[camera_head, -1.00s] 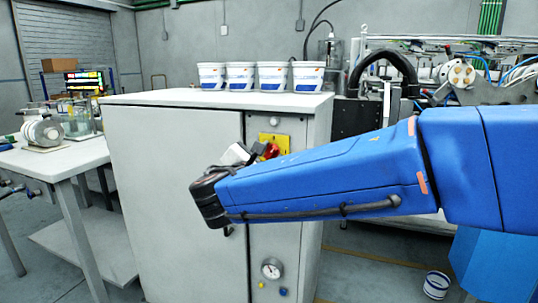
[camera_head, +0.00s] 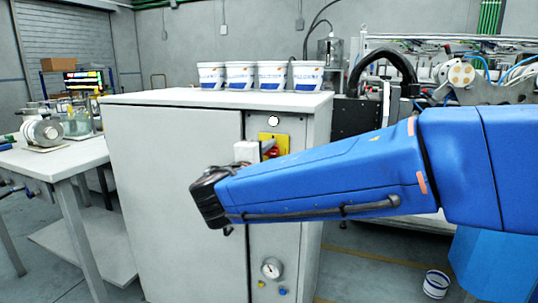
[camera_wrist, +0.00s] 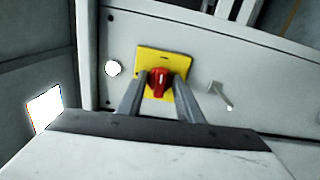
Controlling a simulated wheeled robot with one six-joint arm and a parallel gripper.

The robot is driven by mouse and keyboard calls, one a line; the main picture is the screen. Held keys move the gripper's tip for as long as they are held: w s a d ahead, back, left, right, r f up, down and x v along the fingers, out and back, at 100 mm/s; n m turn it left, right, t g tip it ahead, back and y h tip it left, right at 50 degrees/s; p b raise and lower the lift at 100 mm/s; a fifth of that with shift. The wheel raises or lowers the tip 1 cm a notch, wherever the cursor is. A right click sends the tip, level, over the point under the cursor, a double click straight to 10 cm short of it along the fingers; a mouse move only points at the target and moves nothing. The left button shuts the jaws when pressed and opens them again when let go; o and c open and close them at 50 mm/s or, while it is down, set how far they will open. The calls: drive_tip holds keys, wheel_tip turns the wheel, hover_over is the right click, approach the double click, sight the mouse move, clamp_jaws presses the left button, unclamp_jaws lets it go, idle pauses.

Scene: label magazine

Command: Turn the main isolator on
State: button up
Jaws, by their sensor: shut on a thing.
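The main isolator is a red rotary knob on a yellow plate on the grey cabinet (camera_head: 175,150). In the head view the yellow plate (camera_head: 283,141) and part of the red knob (camera_head: 271,154) show just behind my wrist. In the wrist view my gripper (camera_wrist: 160,84) has one finger on each side of the red knob (camera_wrist: 158,78) and is shut on it. The knob's grip runs up-down in that picture, across the direction to the lamp. A round lamp (camera_head: 273,120) above the plate is bright white; it also shows in the wrist view (camera_wrist: 113,68).
Several white tubs (camera_head: 240,75) stand on the cabinet top. A pressure gauge (camera_head: 272,268) sits low on the panel. A table (camera_head: 60,157) stands at left and a machine at right. A small tub (camera_head: 436,284) stands on the floor at right.

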drive_tip(key=shift+f+m, duration=0.1)
drive_tip(key=shift+m, duration=0.3)
drive_tip(key=o, duration=1)
drive_tip(key=shift+o, duration=0.2)
drive_tip(key=shift+s, duration=0.1)
drive_tip(key=v, duration=1.7)
